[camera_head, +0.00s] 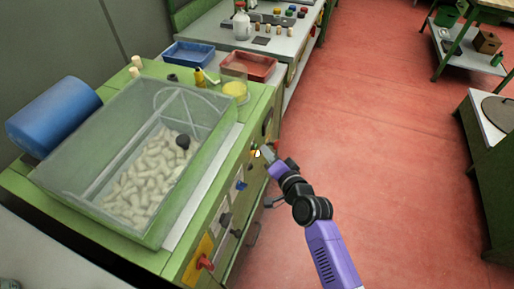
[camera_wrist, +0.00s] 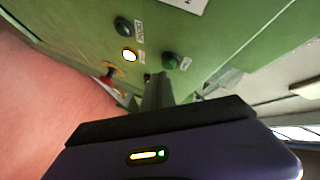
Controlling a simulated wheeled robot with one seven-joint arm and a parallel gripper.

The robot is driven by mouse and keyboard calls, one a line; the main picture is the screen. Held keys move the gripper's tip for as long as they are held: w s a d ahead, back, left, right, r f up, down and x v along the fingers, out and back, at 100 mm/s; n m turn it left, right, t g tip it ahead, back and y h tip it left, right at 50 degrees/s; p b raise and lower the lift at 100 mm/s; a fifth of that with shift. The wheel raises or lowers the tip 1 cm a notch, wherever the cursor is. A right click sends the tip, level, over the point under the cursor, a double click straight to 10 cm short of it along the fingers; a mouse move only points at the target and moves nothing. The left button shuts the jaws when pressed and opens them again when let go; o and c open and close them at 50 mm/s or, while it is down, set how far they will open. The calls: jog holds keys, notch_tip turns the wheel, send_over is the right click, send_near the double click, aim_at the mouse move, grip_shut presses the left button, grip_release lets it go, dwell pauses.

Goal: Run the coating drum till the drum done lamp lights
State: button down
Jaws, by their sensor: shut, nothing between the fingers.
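The green machine (camera_head: 215,190) carries a clear-walled bin (camera_head: 75,175) holding many pale corks. A blue cylinder (camera_head: 55,118) lies at its left end; I cannot tell whether this is the coating drum. On the front panel, one lamp (camera_wrist: 130,56) glows yellow-white. A dark round button or lamp (camera_wrist: 123,27) is on one side of it, and a dark green one (camera_wrist: 170,62) on the other. Their labels are too small to read. My gripper (camera_wrist: 150,80) is shut and empty, its tips close to the panel beside these controls. I cannot tell whether they touch. It also shows in the head view (camera_head: 263,153).
A red knob (camera_head: 205,263) on a yellow plate is lower on the front panel. A blue tray (camera_head: 188,54), a red tray (camera_head: 248,66) and a dish of yellow stuff (camera_head: 235,89) stand at the far end.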

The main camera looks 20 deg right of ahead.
jog(key=shift+s+d, duration=0.15)
jog(key=shift+d, duration=0.1)
jog(key=s+d+b, duration=0.1)
jog(key=d, duration=0.1)
jog(key=s+d+b, duration=0.1)
jog(key=s+d, duration=0.1)
jog(key=shift+b, duration=0.35)
dwell(0.9)
